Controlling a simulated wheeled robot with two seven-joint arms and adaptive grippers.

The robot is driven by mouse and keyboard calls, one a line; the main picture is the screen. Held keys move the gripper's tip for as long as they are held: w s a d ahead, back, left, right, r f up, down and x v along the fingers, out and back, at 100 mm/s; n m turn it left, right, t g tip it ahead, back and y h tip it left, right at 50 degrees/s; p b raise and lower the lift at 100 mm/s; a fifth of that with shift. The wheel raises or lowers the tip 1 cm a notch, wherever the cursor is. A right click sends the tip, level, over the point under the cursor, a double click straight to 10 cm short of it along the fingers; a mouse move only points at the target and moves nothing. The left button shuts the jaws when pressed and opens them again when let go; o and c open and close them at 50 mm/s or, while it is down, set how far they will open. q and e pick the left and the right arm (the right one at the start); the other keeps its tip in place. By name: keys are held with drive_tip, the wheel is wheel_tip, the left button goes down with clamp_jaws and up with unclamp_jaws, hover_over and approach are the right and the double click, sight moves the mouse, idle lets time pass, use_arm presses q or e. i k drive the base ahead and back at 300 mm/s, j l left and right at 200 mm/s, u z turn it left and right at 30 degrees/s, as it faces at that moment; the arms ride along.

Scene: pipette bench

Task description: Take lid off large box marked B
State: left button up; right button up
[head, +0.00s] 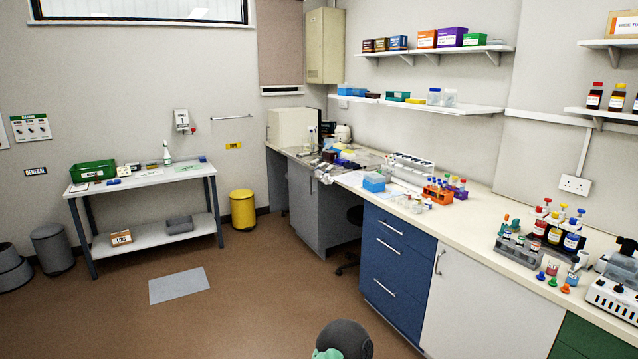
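I cannot make out a large box marked B; no such letter is readable at this size. Box-like candidates are a blue box (374,183) on the long bench, and orange (427,39), purple (452,37) and green (474,39) boxes on the upper wall shelf. I cannot tell whether any of these is the one. Neither of my grippers shows in the head view.
The long bench (470,216) along the right wall holds racks, bottles and tubes. A white side table (148,178) with a green crate (93,171) stands far left. A yellow bin (243,209) stands beside it. Brown floor (250,290) lies open, with a grey mat (179,285).

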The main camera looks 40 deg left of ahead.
sight(373, 177)
drive_tip(key=u, duration=1.15)
drive_tip(key=i+j+u, duration=0.15)
drive_tip(key=i, duration=0.3)
drive_tip(key=i+j, duration=0.1)
drive_tip(key=i, duration=0.55)
drive_tip(key=i+j, duration=0.1)
drive_tip(key=i, duration=0.55)
drive_tip(key=i+j, duration=0.1)
drive_tip(key=i, duration=0.5)
